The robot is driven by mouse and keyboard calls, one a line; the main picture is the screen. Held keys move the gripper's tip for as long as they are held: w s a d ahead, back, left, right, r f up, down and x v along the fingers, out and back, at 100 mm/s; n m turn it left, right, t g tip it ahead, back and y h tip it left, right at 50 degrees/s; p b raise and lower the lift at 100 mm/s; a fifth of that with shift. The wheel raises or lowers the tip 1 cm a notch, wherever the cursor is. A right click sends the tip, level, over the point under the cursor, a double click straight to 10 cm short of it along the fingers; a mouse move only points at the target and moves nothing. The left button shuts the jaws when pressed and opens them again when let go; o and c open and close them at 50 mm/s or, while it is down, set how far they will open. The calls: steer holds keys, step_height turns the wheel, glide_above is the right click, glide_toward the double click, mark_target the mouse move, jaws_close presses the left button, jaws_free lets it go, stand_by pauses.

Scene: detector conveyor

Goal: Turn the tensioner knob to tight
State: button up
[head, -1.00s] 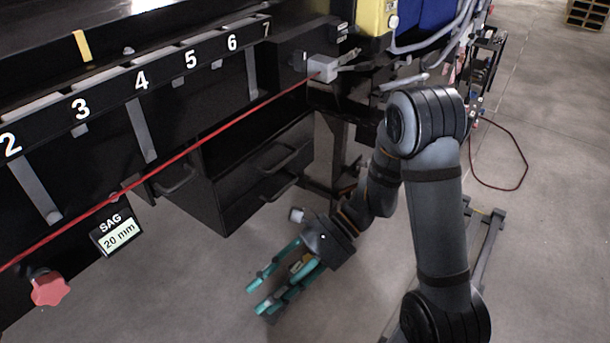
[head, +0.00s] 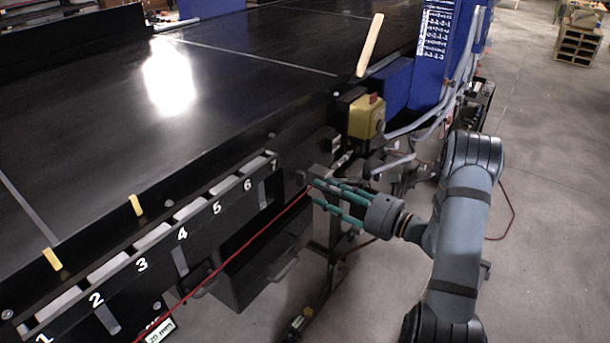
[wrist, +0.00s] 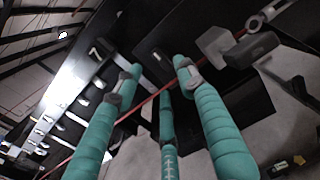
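The red star-shaped knob, below the left end of the cord in the earlier head view, is out of view now. The SAG display (head: 160,332) shows partly at the bottom edge of the head view; it read 20 mm earlier. The taut red cord (head: 240,245) runs along the conveyor's front towards a grey block near number 7. My gripper (head: 318,191) is beside that end of the cord. In the wrist view its teal fingers (wrist: 158,76) are spread and empty, with the cord passing beyond them. The grey block (wrist: 214,44) is at upper right there.
The numbered rail (head: 165,240) edges the black conveyor top (head: 230,110). A yellow box with a red button (head: 366,117) and grey pipes (head: 425,118) stand near my gripper. A dark drawer (head: 255,265) hangs below.

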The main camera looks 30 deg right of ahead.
mark_target(303, 181)
steer(key=p+x, duration=0.2)
steer(key=x, duration=0.5)
steer(key=shift+c, duration=1.1)
steer(key=c, duration=0.7)
jaws_close()
